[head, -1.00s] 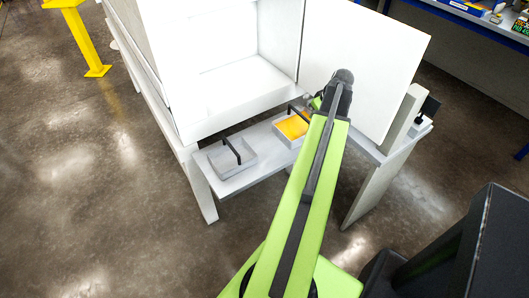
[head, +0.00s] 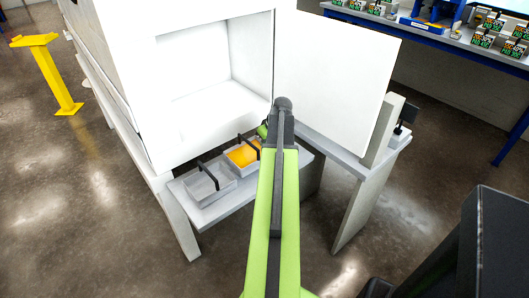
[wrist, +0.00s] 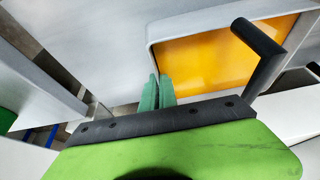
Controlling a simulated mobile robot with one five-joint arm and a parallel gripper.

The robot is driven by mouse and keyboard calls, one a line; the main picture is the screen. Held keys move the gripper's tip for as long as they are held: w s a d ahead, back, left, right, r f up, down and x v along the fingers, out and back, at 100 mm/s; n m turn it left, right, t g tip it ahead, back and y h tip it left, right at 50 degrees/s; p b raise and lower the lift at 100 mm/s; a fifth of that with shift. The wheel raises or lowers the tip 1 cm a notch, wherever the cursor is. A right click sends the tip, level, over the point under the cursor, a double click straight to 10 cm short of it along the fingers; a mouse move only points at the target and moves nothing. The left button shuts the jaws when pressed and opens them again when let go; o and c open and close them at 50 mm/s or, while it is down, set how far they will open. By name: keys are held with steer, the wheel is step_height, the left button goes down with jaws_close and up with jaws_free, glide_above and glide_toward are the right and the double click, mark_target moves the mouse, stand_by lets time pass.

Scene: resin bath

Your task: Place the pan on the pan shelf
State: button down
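Two shallow grey pans with dark bar handles sit side by side on a low pale shelf (head: 213,216) below the white cabinet. The left pan (head: 209,187) looks empty. The right pan (head: 228,166) holds something orange, and my arm hides its right part in the head view. In the wrist view, the orange-filled pan (wrist: 151,35) is just beyond my fingers, with its handle (wrist: 262,58) at the right. My gripper (wrist: 158,78) has its green fingertips nearly together with nothing visible between them, to the left of the handle. In the head view my gripper is mostly hidden behind my arm.
The white cabinet (head: 140,60) stands open above the shelf, its door (head: 335,75) swung to the right. A pale panel stand (head: 350,205) is right of my arm. A yellow post (head: 55,75) stands far left, and a blue-edged bench (head: 430,45) is at the back right.

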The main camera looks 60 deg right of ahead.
step_height(320, 180, down, 4)
steer(key=shift+r+b, duration=0.2)
steer(key=shift+b, duration=1.05)
steer(key=shift+r, duration=0.25)
steer(key=shift+f, duration=0.2)
steer(key=c, duration=1.7)
jaws_free()
steer(key=p+v, duration=1.1)
steer(key=v, duration=0.1)
steer(key=shift+r+p, duration=0.35)
steer(key=shift+p, duration=0.05)
steer(key=shift+f, duration=0.15)
